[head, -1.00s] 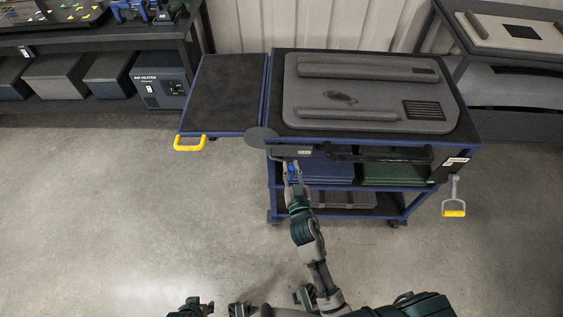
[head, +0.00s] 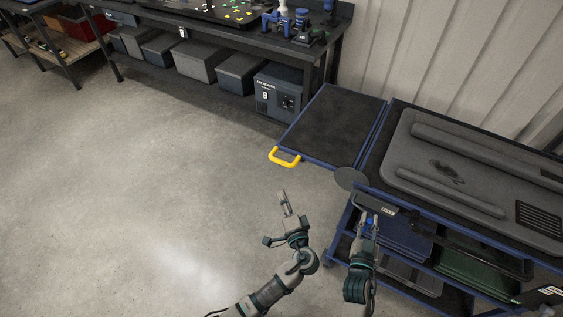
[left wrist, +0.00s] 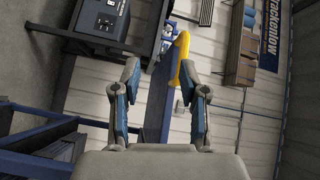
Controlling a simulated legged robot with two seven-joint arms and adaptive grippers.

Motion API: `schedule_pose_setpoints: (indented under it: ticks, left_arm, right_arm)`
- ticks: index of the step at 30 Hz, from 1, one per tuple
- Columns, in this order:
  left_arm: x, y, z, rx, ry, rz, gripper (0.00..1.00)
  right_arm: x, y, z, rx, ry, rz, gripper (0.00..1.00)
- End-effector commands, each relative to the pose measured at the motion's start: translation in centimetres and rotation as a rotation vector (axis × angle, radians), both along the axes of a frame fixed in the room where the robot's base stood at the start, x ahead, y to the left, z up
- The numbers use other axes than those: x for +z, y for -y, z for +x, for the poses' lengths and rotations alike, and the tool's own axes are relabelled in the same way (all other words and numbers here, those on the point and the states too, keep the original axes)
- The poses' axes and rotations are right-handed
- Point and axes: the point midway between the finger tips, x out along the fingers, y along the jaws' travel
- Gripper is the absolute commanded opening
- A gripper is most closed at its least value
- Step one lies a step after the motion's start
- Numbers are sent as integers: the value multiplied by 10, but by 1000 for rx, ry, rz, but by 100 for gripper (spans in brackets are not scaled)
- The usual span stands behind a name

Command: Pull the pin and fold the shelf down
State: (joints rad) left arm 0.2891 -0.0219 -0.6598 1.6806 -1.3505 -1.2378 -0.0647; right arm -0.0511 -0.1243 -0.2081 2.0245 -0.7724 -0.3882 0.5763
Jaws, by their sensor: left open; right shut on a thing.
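The side shelf (head: 335,122) is a dark panel with a blue frame. It stands level, raised at the left end of the cart. Its yellow handle (head: 285,157) is on the near left edge. My left gripper (head: 284,212) is open and empty, below and apart from the handle in the head view. In the left wrist view the handle (left wrist: 180,60) shows beyond the open fingers (left wrist: 161,72), nearer the right finger. My right gripper (head: 371,222) is shut on a small blue piece under the shelf's hinge corner, probably the pin; the fingers mostly hide it.
The cart (head: 395,130) carries a grey moulded panel (head: 470,165), with blue and green items on its lower shelf. A grey round disc (head: 350,179) sits at the hinge corner. A workbench (head: 220,30) with bins and a heater box (head: 278,92) stands behind. The floor at left is clear.

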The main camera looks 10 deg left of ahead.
Motion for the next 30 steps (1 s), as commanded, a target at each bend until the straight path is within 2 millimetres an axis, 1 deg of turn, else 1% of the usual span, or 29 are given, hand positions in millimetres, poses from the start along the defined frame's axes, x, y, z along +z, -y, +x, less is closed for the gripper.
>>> schedule_pose_setpoints:
  ticks: [1, 3, 7, 11, 18, 21, 25, 30]
  left_arm:
    - [13, 8, 7, -10, 33, 46, 43]
    - [25, 15, 13, -21, 65, 93, 43]
    - [34, 15, 24, -26, 87, 125, 43]
    - [37, 4, 42, -24, 88, 123, 43]
    - [42, -21, 87, -23, 87, 122, 43]
    - [44, -29, 101, -25, 87, 121, 43]
    - [45, -36, 113, -25, 86, 120, 43]
    - [45, -39, 118, -24, 85, 118, 43]
  right_arm:
    - [5, -1, 0, 2, 10, 1, 0]
    - [4, 0, 0, 1, 9, 1, 0]
    - [5, -1, 0, 1, 9, 0, 0]
    - [4, 0, 0, 1, 9, 0, 0]
    - [4, 0, 0, 1, 9, 0, 0]
    - [5, 0, 0, 1, 9, 0, 0]
    - [5, 0, 0, 1, 10, 0, 0]
    - [5, 0, 0, 1, 10, 0, 0]
